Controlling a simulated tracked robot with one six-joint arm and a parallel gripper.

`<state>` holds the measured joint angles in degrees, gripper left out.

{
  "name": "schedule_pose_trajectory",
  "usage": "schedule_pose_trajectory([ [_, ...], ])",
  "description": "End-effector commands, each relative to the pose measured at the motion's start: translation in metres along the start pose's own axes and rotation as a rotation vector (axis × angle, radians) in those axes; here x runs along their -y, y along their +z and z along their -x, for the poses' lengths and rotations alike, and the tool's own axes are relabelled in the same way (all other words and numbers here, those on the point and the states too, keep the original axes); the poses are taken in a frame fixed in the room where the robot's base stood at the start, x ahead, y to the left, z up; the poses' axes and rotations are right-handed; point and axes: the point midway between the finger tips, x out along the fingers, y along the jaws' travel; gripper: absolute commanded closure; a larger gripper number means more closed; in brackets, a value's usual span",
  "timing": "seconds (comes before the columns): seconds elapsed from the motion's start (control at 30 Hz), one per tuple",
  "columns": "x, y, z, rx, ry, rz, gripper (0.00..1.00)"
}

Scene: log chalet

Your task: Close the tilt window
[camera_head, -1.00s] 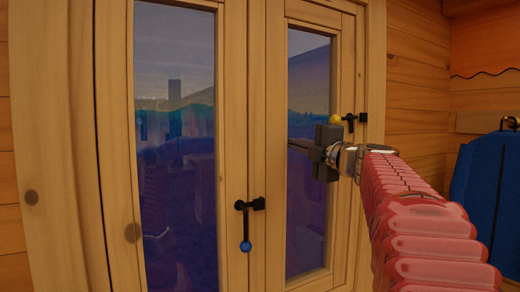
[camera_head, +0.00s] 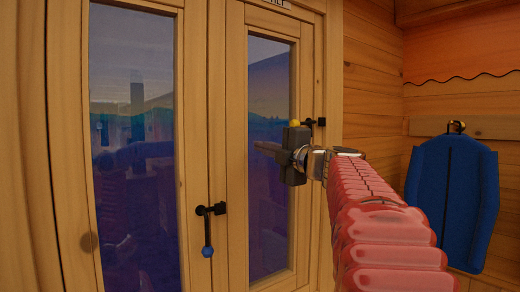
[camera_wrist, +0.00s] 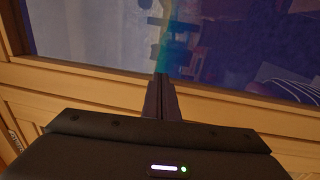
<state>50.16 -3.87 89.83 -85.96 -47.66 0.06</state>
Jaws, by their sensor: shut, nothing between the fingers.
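The right-hand window sash (camera_head: 236,200), wood around dark glass, has a partly cut-off label (camera_head: 276,3) at its top edge. I cannot tell how far it is tilted. A black handle with a yellow knob (camera_head: 295,123) is on its right stile, partly behind my gripper. My gripper (camera_head: 258,147) is shut and empty, in front of the right glass and pointing left. In the wrist view its shut fingers (camera_wrist: 162,85) overlap the sash's wooden rail (camera_wrist: 100,75); contact is unclear.
A blue garment (camera_head: 452,200) hangs from a peg on the log wall (camera_head: 370,90) at the right. Bare wall lies between the window and the garment. My arm crosses the lower right of the head view.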

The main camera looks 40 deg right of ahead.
Motion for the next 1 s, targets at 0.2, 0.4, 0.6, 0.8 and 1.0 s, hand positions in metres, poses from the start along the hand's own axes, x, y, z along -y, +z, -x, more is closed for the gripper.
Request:
schedule_pose_trajectory([
  [0.2,-0.004,0.001,0.037,0.002,-0.001,0.002,1.0],
  [0.4,-0.007,0.001,0.068,0.002,-0.001,0.003,1.0],
  [0.6,-0.009,0.0,0.092,0.001,-0.002,0.003,1.0],
  [0.8,-0.009,-0.001,0.103,-0.002,-0.003,0.001,1.0],
  [1.0,-0.009,-0.001,0.104,-0.003,-0.003,0.001,1.0],
])
